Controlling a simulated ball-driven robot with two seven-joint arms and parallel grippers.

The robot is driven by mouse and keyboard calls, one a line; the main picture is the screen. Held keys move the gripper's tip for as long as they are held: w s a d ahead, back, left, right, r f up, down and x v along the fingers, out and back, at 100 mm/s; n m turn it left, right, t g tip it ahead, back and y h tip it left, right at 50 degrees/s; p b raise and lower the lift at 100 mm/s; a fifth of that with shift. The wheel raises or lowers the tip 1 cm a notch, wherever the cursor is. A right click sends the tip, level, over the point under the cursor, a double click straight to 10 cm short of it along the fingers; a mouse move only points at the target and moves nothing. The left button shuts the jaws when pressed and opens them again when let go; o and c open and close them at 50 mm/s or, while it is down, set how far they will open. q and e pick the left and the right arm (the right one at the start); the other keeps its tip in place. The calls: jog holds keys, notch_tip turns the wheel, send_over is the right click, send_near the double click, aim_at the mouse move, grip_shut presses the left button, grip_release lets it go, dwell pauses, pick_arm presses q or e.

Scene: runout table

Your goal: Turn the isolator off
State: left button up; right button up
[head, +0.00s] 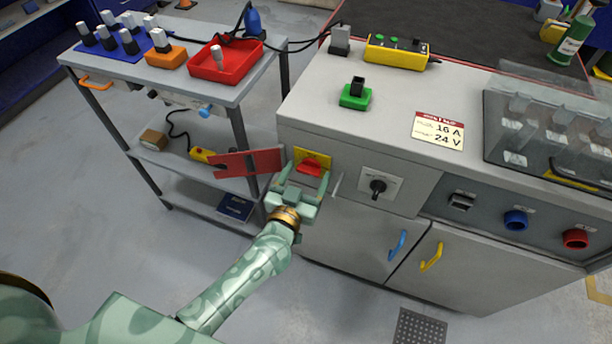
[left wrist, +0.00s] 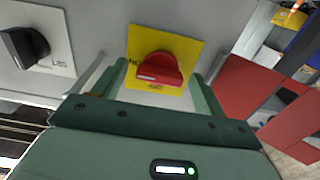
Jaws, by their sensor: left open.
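The isolator is a red rotary handle (head: 311,167) on a yellow plate (head: 326,158) on the front of the grey cabinet. In the left wrist view the red handle (left wrist: 160,70) lies nearly level across the yellow plate (left wrist: 187,47), tilted slightly. My left gripper (head: 309,178) is open in front of the handle, with a finger on each side of it. In the left wrist view the fingers (left wrist: 158,82) stand left and right of the handle; I cannot tell whether they touch it. My right gripper is not in view.
A red panel (head: 248,163) juts out left of the isolator, close to my gripper. A black rotary switch (head: 378,187) is just to the right. Blue (head: 397,245) and yellow (head: 431,257) door handles stick out below. A trolley (head: 225,93) stands at left.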

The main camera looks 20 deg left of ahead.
pick_arm(q)
jog(key=c, duration=1)
jog(key=shift+n, duration=0.3)
jog(key=shift+r+n+p, duration=0.15)
jog(key=shift+n+p, duration=0.5)
jog(key=shift+n, duration=0.25)
jog(key=n+p, duration=0.1)
jog(key=n, duration=0.2)
jog(key=shift+n, duration=0.3)
jog(key=n+p, duration=0.1)
jog(key=n, duration=1)
jog(key=shift+n, duration=0.4)
